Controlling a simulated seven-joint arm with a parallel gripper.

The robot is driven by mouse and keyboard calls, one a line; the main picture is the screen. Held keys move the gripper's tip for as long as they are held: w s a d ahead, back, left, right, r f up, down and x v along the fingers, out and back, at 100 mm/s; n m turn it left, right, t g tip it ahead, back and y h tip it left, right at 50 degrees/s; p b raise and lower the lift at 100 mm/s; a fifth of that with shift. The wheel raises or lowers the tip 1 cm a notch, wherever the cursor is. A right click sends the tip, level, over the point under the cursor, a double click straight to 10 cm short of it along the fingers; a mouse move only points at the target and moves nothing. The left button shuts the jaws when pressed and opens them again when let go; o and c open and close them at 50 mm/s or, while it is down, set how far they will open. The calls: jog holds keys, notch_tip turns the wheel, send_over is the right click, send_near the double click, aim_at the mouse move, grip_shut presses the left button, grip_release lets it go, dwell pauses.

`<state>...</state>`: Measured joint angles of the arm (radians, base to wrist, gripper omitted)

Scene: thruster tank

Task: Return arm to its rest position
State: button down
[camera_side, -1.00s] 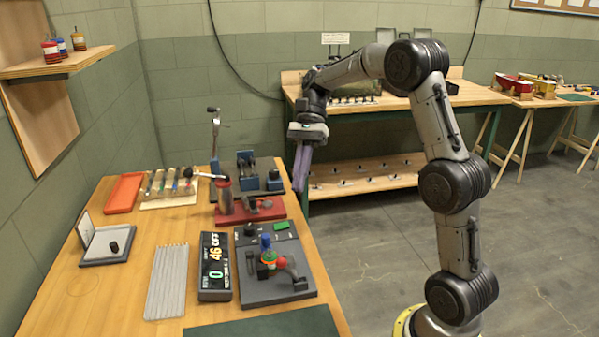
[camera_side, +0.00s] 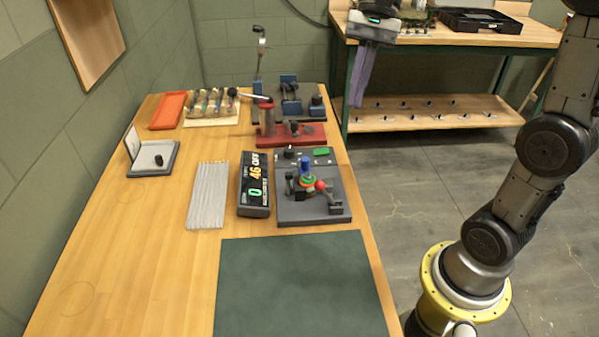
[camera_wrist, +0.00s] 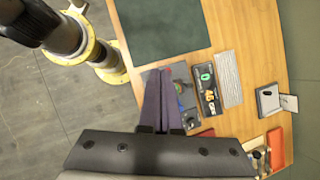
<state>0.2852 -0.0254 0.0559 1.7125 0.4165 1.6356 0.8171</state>
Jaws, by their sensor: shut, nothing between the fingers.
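My gripper (camera_side: 356,103) hangs from the top of the side view, right of the wooden workbench (camera_side: 85,250) and over the floor. Its long purple fingers point down and lie together, shut with nothing between them. In the wrist view, my gripper (camera_wrist: 160,72) shows its fingers side by side in front of the grey fixture. The upper part of my arm is cut off at the top of the side view.
A second bench (camera_side: 430,118) stands behind. Floor between is clear.

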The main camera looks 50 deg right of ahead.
jog(key=s+f+n+t+h, duration=0.5)
jog(key=s+f+n, duration=0.3)
jog(key=s+n, duration=0.4)
jog(key=shift+d+n+t, duration=0.4)
jog(key=shift+d+t, duration=0.05)
jog(key=shift+t, duration=0.45)
